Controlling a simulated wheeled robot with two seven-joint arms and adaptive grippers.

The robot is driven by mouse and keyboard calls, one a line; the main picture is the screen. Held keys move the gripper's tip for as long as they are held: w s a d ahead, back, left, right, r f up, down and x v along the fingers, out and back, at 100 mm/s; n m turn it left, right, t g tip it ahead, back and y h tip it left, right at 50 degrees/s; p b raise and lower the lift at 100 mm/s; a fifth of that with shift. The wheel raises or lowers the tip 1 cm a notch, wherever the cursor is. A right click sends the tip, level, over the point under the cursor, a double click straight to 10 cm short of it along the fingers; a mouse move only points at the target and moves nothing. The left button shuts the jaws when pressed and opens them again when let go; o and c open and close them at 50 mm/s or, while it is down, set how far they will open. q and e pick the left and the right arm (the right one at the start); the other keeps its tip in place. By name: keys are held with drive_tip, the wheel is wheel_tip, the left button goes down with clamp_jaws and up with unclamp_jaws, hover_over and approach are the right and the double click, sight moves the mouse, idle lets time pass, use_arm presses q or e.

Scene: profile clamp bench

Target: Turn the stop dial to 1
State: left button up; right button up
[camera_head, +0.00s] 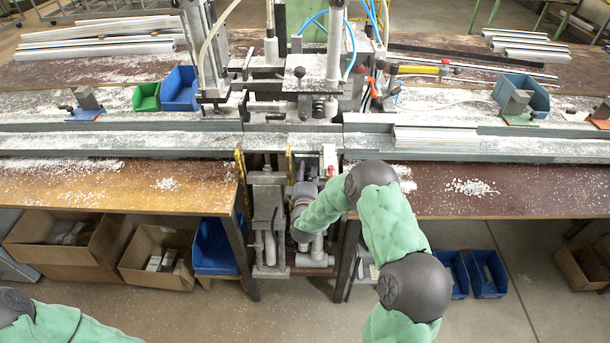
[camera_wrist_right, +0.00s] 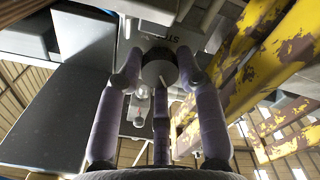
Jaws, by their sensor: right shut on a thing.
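The stop dial (camera_wrist_right: 158,72) is a dark grey round knob on a grey panel in the right wrist view. Part of a label starting with "ST" shows above it. My right gripper (camera_wrist_right: 160,82) has its purple-grey fingers around the dial and is shut on it. In the head view my right gripper (camera_head: 303,190) is at the middle of the bench front, below the clamp machine (camera_head: 318,108); the dial is hidden there. The dial's numbers and setting cannot be read. My left arm shows only at the lower left corner; its gripper is out of view.
Yellow, worn metal bars (camera_wrist_right: 265,75) stand close to the right of the dial in the wrist view. Wooden worktops (camera_head: 110,190) flank the machine, with cardboard boxes (camera_head: 158,255) and blue bins (camera_head: 485,272) below. Profiles (camera_head: 100,35) lie at the back left.

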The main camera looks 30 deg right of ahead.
drive_tip(key=shift+f+m, duration=0.2)
drive_tip(key=shift+m, duration=0.4)
drive_tip(key=shift+s, duration=0.1)
drive_tip(key=o, duration=0.9)
drive_tip(key=shift+c, duration=0.2)
drive_tip(key=shift+r, duration=0.1)
drive_tip(key=v, duration=1.2)
drive_tip(key=shift+d, duration=0.1)
